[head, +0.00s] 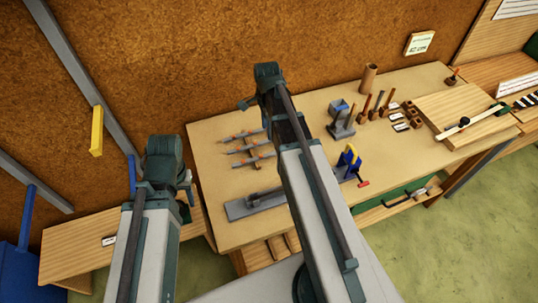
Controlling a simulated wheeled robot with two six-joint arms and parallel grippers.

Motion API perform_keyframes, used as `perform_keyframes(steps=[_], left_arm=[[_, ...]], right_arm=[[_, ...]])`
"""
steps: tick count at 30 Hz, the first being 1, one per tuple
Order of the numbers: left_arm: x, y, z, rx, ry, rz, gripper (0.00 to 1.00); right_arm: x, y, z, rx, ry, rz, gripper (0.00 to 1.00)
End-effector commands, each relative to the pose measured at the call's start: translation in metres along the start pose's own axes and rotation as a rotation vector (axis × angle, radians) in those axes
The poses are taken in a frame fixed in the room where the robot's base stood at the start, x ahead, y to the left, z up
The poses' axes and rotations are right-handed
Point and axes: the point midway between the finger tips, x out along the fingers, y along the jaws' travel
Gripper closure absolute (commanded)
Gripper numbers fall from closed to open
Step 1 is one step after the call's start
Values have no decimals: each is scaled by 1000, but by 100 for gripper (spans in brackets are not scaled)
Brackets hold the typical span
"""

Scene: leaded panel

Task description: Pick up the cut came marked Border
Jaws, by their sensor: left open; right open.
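I cannot pick out a came marked Border; no lettering on the small labels is readable. Several thin grey bars with orange parts (247,142) lie at the left of the workbench (222,222). A long grey metal plate (238,209) with a dark piece on it lies nearer its front edge, partly behind my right arm. A blue and yellow tool (348,157) with a red handle stands to the right of that arm. My two arms rise through the left and middle of the head view. Neither arm's fingers show.
A wooden board (462,105) lies at the bench's right. Tools and a blue cup (340,108) stand mid-bench, with small white labels (402,127) nearby. A low side bench (75,250) stands left. The bench's front right is clear.

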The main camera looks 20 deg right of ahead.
Motion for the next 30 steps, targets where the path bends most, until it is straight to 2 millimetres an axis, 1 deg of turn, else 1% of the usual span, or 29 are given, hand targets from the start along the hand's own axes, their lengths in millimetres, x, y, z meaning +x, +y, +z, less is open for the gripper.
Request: perform_keyframes(steps=[1, 13, 17, 22, 25, 30], left_arm=[[12, 1, -1, 1, 0, 0, 50], [68, 6, -4, 0, 0, 0, 50], [76, 7, -5, -1, 0, 0, 50], [75, 7, -5, -1, 0, 0, 50], [78, 7, -5, -1, 0, 0, 50], [93, 9, -6, -1, 0, 0, 50]], right_arm=[[12, 0, 0, -1, 0, 0, 45], [68, 0, 0, -2, 0, 0, 45], [77, 0, 0, -2, 0, 0, 45], [76, 0, 0, -2, 0, 0, 45], [78, 1, 0, -2, 0, 0, 45], [94, 3, -1, -2, 0, 0, 45]])
